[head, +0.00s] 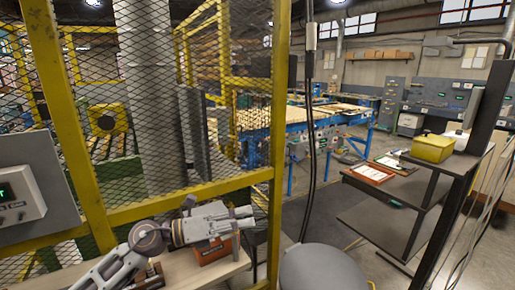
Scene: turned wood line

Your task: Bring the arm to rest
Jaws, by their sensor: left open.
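My left arm comes in from the lower left. Its gripper (243,218) points to the right, in front of the yellow-framed mesh fence, and is open with nothing seen between its fingers. It is over a light wooden bench top (181,271), at an orange-brown box (213,251) that it partly covers. I cannot tell whether the gripper touches the box. My right gripper is out of view.
The yellow mesh fence (192,204) stands close behind the gripper. A grey control box (38,195) is at left. At right, a dark shelf cart (408,190) holds a yellow bin (432,148) and a red-framed tray (372,173). Some floor shows between fence and cart.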

